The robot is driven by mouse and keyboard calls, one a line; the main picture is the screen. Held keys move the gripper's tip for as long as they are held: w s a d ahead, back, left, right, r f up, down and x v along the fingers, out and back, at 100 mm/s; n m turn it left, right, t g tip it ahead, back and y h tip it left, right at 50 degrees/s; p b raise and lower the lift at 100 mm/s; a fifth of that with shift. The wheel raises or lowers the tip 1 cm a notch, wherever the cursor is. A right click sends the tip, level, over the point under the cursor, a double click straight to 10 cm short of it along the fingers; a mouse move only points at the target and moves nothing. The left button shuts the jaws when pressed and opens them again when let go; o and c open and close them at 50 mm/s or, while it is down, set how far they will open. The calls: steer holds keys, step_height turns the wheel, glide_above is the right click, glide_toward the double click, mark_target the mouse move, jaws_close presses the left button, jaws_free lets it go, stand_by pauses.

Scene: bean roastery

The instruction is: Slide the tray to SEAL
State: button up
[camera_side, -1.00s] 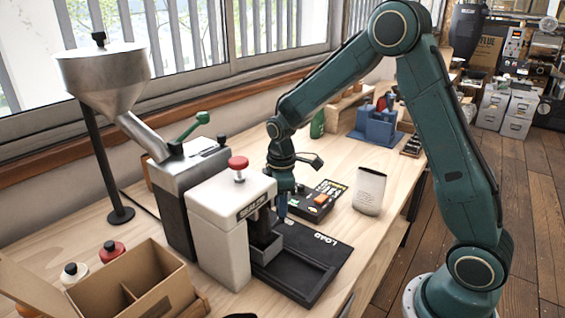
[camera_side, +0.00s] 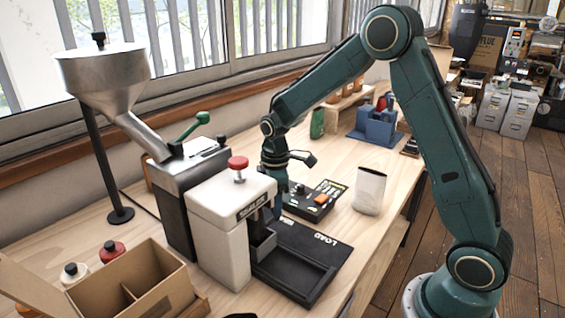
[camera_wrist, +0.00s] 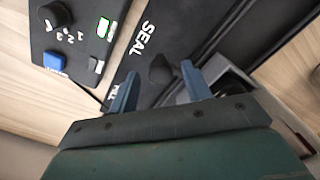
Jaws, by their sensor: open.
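The tray appears to be the small dark grey open box (camera_side: 263,243) at the front of the white sealer (camera_side: 225,225), on the black track plate (camera_side: 320,262) marked LOAD. In the wrist view, a grey box edge (camera_wrist: 236,84) shows right of my fingers, partly hidden by my gripper. A dark knob (camera_wrist: 160,70) stands between and just beyond my open fingertips (camera_wrist: 160,88), close to the SEAL lettering (camera_wrist: 148,40). I cannot tell whether the fingers touch it. In the side view my gripper (camera_side: 277,205) is low behind the sealer's right side, its tips partly hidden.
A control box (camera_side: 315,198) with an orange button lies behind the track. A pale pouch (camera_side: 369,190) stands to its right. The hopper machine (camera_side: 185,190) stands left of the sealer, and an open cardboard box (camera_side: 135,285) is at front left. Bare table lies around the pouch.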

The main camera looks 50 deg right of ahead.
step_height(320, 180, up, 14)
stand_by(0.8)
steer(key=s+a+r+m+t, duration=0.1)
steer(key=s+r+m, duration=0.15)
steer(key=s, duration=0.35)
steer(key=s+a+r+m+t, duration=0.2)
steer(key=s+r, duration=0.2)
steer(key=s, duration=0.3)
steer(key=s+m+t, duration=0.1)
steer(key=s+m, duration=0.1)
steer(key=s, duration=0.4)
steer(key=s+a+f+m+t, duration=0.1)
steer(key=s+m, duration=0.1)
steer(key=s, duration=0.5)
steer(key=shift+a+f+t, duration=0.25)
steer(key=shift+f+t, duration=0.05)
